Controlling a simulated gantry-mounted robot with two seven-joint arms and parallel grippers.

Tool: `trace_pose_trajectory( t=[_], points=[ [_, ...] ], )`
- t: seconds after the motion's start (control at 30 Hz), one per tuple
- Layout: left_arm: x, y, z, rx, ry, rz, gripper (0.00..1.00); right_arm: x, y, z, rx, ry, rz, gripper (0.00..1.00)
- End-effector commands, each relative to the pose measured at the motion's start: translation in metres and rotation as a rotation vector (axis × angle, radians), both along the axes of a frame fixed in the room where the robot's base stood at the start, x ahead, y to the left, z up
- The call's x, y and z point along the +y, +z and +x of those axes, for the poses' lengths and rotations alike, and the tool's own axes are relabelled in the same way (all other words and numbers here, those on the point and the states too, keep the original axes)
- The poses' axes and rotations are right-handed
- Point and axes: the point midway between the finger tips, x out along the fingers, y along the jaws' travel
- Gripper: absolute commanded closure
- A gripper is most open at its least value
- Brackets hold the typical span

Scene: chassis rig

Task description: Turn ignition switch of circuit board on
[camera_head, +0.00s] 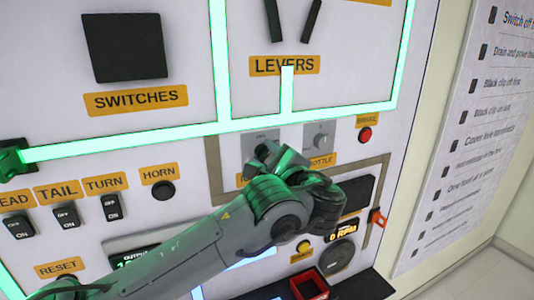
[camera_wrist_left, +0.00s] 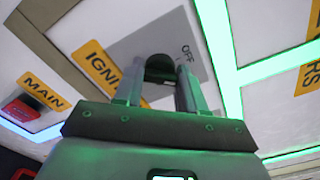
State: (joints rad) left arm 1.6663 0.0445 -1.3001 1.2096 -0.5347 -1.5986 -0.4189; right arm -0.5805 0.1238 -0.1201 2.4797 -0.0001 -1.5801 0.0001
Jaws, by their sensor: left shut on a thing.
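The ignition switch is a dark round knob (camera_wrist_left: 160,68) on a grey plate (camera_wrist_left: 140,42) marked OFF, beside an orange label (camera_wrist_left: 97,62) of which "IGNI" shows. My left gripper (camera_wrist_left: 158,90) has its two fingers on either side of the knob, shut on it. In the head view the grey plate (camera_head: 258,137) shows above my left gripper (camera_head: 268,154), and the knob is hidden behind the gripper. The knob's exact turn angle cannot be told. My right gripper is not in view.
A throttle knob (camera_head: 320,140) sits just right of the gripper, with a red button (camera_head: 365,134) beyond it. Toggle switches (camera_head: 66,217) and a horn button (camera_head: 163,190) lie to the left. A red tray (camera_head: 309,287) is below. In the wrist view a red main switch (camera_wrist_left: 20,109) is at left.

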Motion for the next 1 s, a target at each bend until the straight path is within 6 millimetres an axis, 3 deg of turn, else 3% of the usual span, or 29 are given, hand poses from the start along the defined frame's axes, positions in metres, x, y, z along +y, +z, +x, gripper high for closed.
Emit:
trace_pose_trajectory(
  t=[0.5,1.0],
  points=[
    [0.000,0.000,0.000,0.141,-0.001,0.312,0.90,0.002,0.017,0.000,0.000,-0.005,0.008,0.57],
    [0.000,-0.001,0.000,0.165,-0.001,0.368,0.90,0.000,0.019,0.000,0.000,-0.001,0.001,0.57]
  ],
)
